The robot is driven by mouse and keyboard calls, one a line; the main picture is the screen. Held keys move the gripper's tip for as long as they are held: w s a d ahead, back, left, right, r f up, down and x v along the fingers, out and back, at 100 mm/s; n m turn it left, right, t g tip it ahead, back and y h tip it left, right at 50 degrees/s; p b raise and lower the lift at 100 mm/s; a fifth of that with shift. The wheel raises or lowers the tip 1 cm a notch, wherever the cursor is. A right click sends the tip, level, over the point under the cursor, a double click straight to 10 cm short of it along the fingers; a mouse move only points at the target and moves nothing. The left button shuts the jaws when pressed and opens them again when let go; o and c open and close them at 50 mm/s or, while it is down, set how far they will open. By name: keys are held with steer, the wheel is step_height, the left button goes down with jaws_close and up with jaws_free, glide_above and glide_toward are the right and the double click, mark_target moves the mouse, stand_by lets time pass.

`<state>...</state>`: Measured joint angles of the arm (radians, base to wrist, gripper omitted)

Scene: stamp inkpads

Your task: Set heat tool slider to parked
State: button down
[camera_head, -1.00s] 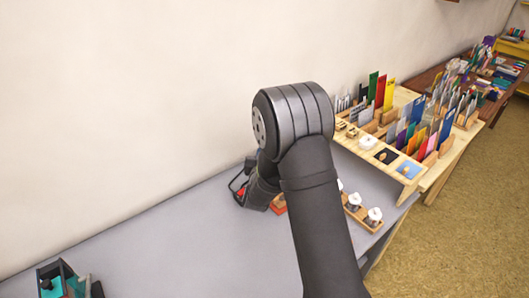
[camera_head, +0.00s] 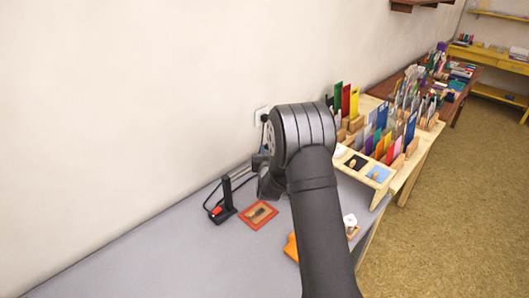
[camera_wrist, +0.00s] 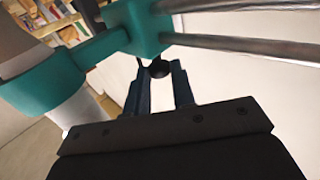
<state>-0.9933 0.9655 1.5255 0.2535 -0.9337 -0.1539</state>
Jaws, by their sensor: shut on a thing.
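In the wrist view, my gripper (camera_wrist: 160,88) has its two dark fingers around a small round black knob (camera_wrist: 159,69); I take this knob to be the slider's handle. The knob sits just below a teal block (camera_wrist: 152,28) with metal rods (camera_wrist: 245,45) running to the right. A larger teal and grey body (camera_wrist: 45,85) fills the left side. In the head view my arm hides the fingers and the knob, so the slider's position along its travel cannot be told.
A black upright device with a red part (camera_head: 224,203) stands on the grey table (camera_head: 165,245). A red-framed pad (camera_head: 259,214) lies beside it. An orange item (camera_head: 291,247) is partly behind my arm. A wooden card rack (camera_head: 380,150) stands right. The table's left front is clear.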

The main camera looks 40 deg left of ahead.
steer(key=shift+w+d, duration=0.1)
steer(key=shift+w, duration=0.15)
steer(key=c, duration=1.3)
jaws_free()
steer(key=shift+o, duration=0.2)
steer(key=shift+s, duration=0.15)
steer(key=v, duration=1.7)
steer(key=shift+r, duration=0.1)
steer(key=x, duration=1.7)
